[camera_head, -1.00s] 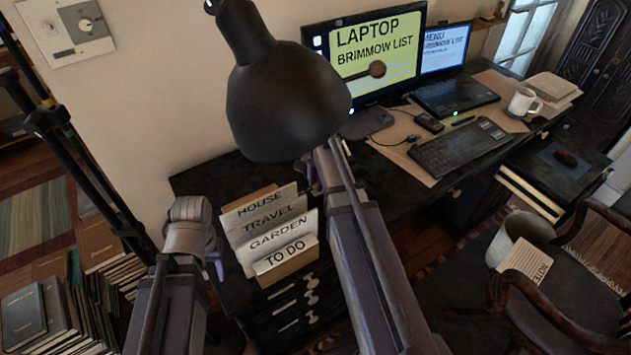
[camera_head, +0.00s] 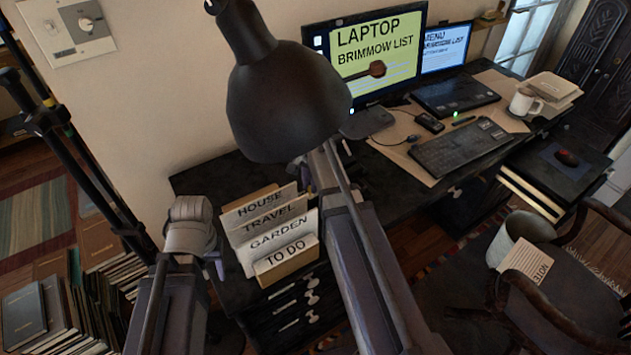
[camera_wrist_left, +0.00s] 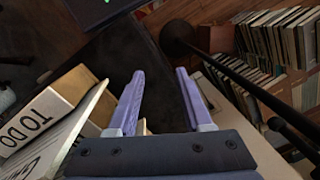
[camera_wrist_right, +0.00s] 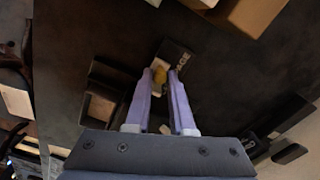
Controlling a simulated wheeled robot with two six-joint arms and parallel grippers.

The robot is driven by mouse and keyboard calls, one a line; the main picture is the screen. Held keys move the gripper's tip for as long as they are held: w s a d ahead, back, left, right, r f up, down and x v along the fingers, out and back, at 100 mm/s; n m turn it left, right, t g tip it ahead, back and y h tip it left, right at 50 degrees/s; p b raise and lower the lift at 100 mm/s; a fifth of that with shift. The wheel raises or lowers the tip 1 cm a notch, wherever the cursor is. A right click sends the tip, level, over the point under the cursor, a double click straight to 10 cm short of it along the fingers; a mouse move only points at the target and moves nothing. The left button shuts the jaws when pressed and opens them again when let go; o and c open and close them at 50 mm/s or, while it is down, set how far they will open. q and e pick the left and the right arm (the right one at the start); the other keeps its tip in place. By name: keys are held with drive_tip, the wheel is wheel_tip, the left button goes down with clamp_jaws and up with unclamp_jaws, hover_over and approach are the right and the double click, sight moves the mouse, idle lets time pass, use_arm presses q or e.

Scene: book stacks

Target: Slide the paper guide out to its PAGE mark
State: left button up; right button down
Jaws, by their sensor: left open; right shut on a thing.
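A dark strip with a partly readable PAGE label (camera_wrist_right: 183,50) lies just beyond the fingertips. How far the guide stands from the mark cannot be told. In the head view, the lamp and my right arm hide the guide. My left gripper (camera_wrist_left: 160,74) is open and empty beside the card file box (camera_wrist_left: 82,84).
The black lamp head (camera_head: 285,100) hangs over the desk close to my right arm. The file box (camera_head: 285,268) with TO DO, GARDEN, TRAVEL and HOUSE cards stands between my arms. A dark tray (camera_wrist_right: 100,98) lies left of the right gripper. Monitor (camera_head: 372,60) and keyboard (camera_head: 460,147) are farther right.

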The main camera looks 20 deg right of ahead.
drive_tip(key=a, duration=0.2)
drive_tip(key=shift+s+a, duration=0.2)
drive_tip(key=shift+a, duration=0.1)
drive_tip(key=c, duration=0.8)
unclamp_jaws()
drive_tip(key=shift+o, duration=0.2)
drive_tip(key=shift+r, duration=0.1)
use_arm(q)
wheel_tip(320, 180, up, 8)
drive_tip(key=p, duration=0.8)
use_arm(e)
wheel_tip(320, 180, up, 8)
use_arm(q)
drive_tip(key=shift+f, duration=0.15)
use_arm(e)
drive_tip(key=shift+f, duration=0.2)
